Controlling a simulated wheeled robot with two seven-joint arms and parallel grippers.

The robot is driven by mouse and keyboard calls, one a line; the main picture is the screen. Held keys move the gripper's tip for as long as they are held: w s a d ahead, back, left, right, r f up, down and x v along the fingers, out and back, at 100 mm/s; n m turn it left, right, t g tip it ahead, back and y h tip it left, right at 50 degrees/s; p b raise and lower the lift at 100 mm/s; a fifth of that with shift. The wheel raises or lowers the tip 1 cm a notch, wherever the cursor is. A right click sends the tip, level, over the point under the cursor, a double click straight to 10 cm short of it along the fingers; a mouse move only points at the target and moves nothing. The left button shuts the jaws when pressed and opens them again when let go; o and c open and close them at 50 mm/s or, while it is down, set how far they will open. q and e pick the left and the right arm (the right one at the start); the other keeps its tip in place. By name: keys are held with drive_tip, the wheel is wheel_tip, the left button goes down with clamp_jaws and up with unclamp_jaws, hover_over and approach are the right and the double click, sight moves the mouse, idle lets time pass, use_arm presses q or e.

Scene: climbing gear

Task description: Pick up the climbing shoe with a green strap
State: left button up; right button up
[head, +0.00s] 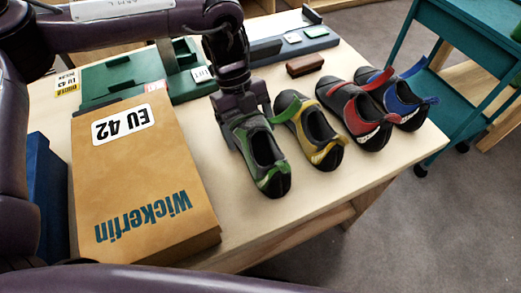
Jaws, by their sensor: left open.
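The climbing shoe with a green strap (266,163) stands on the table at the left end of a row of shoes, its green pull loop towards the front edge. My left gripper (243,125) is at the far end of this shoe, pointing down, with its fingers open around or just over that end. I cannot tell whether the fingers touch the shoe. The gripper hides part of the shoe's far end. My right gripper does not show.
Yellow (313,133), red (361,115) and blue (398,99) shoes stand close to the right. A cardboard box (140,185) marked EU 42 lies left. A teal cart (460,65) stands right of the table.

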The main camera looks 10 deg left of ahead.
use_arm(q)
drive_tip(key=shift+x, duration=0.8)
drive_tip(key=shift+r, duration=0.1)
drive_tip(key=c, duration=0.8)
